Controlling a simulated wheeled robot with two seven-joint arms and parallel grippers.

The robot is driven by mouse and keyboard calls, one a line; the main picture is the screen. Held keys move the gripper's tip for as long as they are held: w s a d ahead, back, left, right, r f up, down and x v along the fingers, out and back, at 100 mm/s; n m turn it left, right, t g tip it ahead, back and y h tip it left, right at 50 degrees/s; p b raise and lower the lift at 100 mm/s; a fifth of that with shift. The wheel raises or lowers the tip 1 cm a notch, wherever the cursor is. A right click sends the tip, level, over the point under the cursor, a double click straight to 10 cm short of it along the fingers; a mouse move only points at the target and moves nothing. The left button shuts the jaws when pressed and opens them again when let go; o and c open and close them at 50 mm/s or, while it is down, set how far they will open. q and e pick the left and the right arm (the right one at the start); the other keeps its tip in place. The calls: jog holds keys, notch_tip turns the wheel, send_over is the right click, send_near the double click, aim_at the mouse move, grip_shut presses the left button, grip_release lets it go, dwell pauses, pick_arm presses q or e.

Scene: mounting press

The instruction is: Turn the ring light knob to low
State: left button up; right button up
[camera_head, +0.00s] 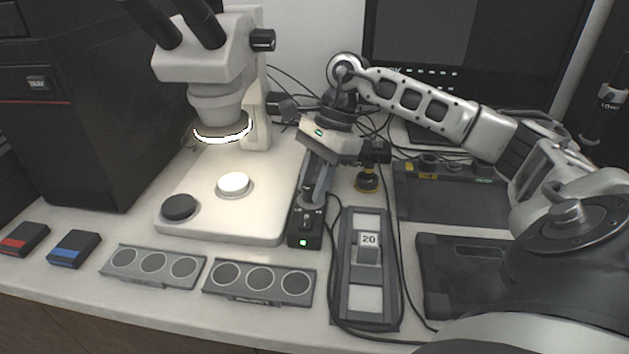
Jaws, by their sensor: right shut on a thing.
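The ring light (222,136) glows white under the microscope head (205,62). Its control box (304,239), small and black with a lit green lamp on the front, stands at the right edge of the microscope base. My right gripper (308,203) reaches down over the box from above, its fingers shut on the small ring light knob (306,217) on top. The fingers hide most of the knob, so I cannot read its setting. My left gripper is not in view.
A grey holder marked 20 (367,284) and loose black cables lie just right of the box. Two grey trays with round wells (259,283) lie in front of the base. A black tower (75,105) stands left, a monitor (470,50) behind.

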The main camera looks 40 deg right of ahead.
jog(key=n, duration=0.2)
jog(key=n+g, duration=0.1)
jog(key=n, duration=0.1)
jog(key=n+g+b, duration=0.1)
jog(key=n, duration=0.1)
jog(key=shift+w+r+h, duration=0.1)
jog(key=shift+w+h, duration=0.15)
jog(key=shift+h, duration=0.05)
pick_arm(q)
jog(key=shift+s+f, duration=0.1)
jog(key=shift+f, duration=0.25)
pick_arm(e)
jog(key=shift+n, duration=0.3)
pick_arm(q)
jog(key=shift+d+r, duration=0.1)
pick_arm(e)
jog(key=shift+g, duration=0.3)
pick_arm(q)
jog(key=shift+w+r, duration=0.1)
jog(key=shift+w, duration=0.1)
pick_arm(e)
jog(key=o, duration=1)
